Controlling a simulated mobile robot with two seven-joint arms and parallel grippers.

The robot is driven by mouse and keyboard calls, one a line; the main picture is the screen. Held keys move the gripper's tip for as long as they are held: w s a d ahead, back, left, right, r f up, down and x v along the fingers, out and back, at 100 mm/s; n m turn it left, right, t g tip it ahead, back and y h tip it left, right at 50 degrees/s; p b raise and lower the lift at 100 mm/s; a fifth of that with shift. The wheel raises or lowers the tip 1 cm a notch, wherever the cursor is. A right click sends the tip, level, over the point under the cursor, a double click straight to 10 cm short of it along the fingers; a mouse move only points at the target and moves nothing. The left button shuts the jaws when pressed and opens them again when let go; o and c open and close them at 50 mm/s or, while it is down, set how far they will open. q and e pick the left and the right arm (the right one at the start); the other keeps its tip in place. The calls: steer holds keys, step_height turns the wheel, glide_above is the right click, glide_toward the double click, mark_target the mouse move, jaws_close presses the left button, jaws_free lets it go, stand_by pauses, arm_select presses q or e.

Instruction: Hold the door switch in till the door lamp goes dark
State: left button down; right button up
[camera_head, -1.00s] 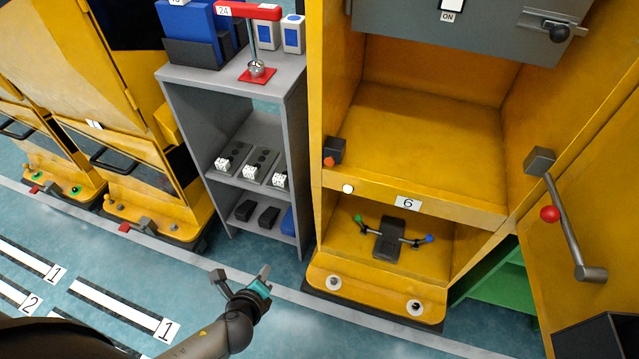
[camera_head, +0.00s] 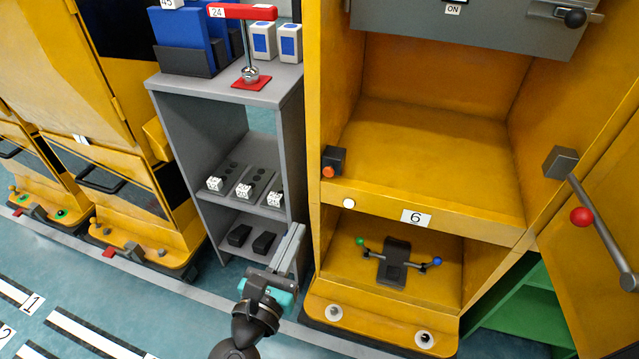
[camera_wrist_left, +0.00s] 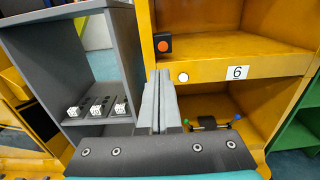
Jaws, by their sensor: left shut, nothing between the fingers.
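The likely door switch is a small black box with an orange-red button (camera_head: 328,172), at the left front of the yellow cabinet's (camera_head: 470,210) upper opening. It also shows in the left wrist view (camera_wrist_left: 163,45). Below it on the yellow front edge is a round white spot, likely the door lamp (camera_head: 349,203); it looks bright white, also in the left wrist view (camera_wrist_left: 183,77). My left gripper (camera_head: 297,230) is shut and empty, fingers pointing up, below and left of the switch and apart from it. My right gripper is out of view.
A grey shelf unit (camera_head: 290,130) with dice-like blocks (camera_head: 243,190) stands close left of the gripper. The open cabinet door (camera_head: 590,260) with a red-knobbed lever is at right. A dark device with green and blue ends (camera_head: 395,262) sits in the lower opening.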

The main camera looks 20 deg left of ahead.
arm_select(q)
steer(key=b, duration=0.2)
glide_toward(324, 173)
steer(key=w, duration=0.5)
steer(key=shift+w+d, duration=0.1)
steer(key=shift+d, duration=0.05)
steer(key=shift+w+b, duration=0.3)
steer(key=shift+w, duration=0.55)
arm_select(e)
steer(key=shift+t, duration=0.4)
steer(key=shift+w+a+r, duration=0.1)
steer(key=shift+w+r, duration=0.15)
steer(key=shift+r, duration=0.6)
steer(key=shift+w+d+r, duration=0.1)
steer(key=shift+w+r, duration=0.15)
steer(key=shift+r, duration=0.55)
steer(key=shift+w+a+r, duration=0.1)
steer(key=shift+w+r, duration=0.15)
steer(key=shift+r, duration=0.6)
